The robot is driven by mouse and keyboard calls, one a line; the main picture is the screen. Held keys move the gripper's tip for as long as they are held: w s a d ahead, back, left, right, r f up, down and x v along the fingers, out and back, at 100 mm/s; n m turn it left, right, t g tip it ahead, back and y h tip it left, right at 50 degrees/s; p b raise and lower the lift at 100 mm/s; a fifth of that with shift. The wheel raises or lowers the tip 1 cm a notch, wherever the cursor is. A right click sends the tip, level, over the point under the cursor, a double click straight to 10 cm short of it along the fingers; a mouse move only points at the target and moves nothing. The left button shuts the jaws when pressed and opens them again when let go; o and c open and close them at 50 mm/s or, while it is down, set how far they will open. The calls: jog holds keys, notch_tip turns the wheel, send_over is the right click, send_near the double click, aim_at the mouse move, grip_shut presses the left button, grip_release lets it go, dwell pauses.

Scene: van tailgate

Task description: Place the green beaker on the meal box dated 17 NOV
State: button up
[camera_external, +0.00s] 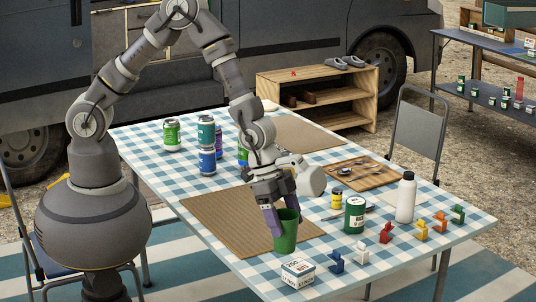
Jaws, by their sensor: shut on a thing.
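The green beaker (286,238) is upright in my gripper (283,212), whose fingers are shut on its rim. It is over the front corner of the brown woven mat, and I cannot tell whether its base touches the table. A small white box (298,274) with dark print sits near the table's front edge, just below the beaker in the picture. Its top shows 250; the side print looks like a NOV date but is too small to read surely. Nothing stands on the box. The beaker and box are apart.
Blue (336,262), red (386,232) and other coloured small figures line the table's front edge. A green tin (355,215) and white bottle (406,197) stand to the right. Several cans (207,160) stand at the back left. A wooden tray (362,175) holds cutlery.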

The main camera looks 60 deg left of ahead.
aim_at(297, 227)
jog(key=w+d, duration=0.2)
jog(key=shift+w+d+f+b, duration=0.25)
jog(key=shift+d+f+b, duration=0.05)
jog(key=shift+f+b, duration=0.8)
jog(key=shift+f, duration=0.85)
jog(key=shift+f, duration=0.1)
jog(key=o, duration=1.1)
jog(key=shift+c, duration=0.2)
jog(key=p+v, duration=0.4)
jog(key=v, duration=0.8)
